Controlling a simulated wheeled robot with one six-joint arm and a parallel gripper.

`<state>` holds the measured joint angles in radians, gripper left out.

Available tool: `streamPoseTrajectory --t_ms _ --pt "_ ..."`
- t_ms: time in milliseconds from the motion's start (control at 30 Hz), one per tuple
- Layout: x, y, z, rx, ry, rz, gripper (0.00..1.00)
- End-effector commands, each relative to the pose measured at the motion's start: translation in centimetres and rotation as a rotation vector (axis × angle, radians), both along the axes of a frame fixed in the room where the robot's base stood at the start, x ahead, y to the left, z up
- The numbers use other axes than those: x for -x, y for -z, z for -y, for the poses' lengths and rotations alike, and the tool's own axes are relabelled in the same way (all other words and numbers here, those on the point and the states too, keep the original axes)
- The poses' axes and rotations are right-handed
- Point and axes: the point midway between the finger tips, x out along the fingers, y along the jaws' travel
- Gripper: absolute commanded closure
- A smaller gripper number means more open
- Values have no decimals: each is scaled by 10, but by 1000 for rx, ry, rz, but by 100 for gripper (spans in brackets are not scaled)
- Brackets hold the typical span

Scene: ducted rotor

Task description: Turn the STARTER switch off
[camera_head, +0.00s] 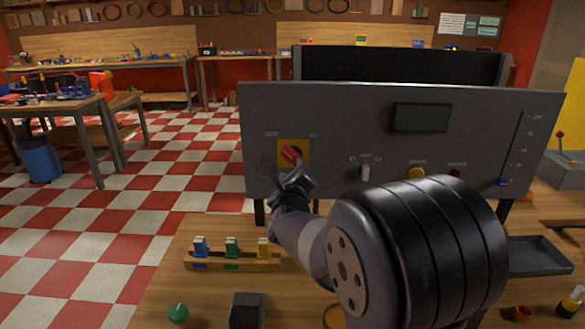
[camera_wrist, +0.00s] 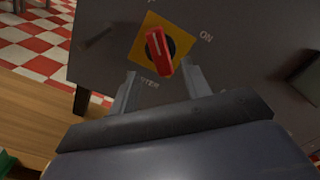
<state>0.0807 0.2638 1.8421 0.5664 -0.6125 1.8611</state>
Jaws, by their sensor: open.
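The STARTER switch is a red rotary handle (camera_head: 291,154) on a yellow square plate (camera_head: 302,148) at the left of the grey panel (camera_head: 330,110). In the wrist view, the red handle (camera_wrist: 158,52) stands nearly upright, leaning slightly, with a white line on it. A label reading ON is to its upper right; another, below, is partly hidden and ends in "TER". My gripper (camera_wrist: 160,84) is open, with its two fingers just below the handle, one on either side. In the head view, my gripper (camera_head: 293,180) is just below the switch; contact cannot be told.
The panel also carries a toggle (camera_head: 365,172), a yellow button (camera_head: 416,172), a dark red button, a display (camera_head: 421,117) and a blue slider (camera_head: 502,181). A rack with coloured pieces (camera_head: 232,252) and a green knob (camera_head: 178,312) are on the bench in front.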

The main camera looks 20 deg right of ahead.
Motion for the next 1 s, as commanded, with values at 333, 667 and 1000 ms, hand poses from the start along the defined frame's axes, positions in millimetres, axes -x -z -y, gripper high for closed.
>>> streamPoseTrajectory --t_ms 333,667,1000 --pt "36 0 -15 1 0 0 55" --pt "39 0 -16 0 1 -1 55" --pt "21 0 -8 -1 1 -3 55"
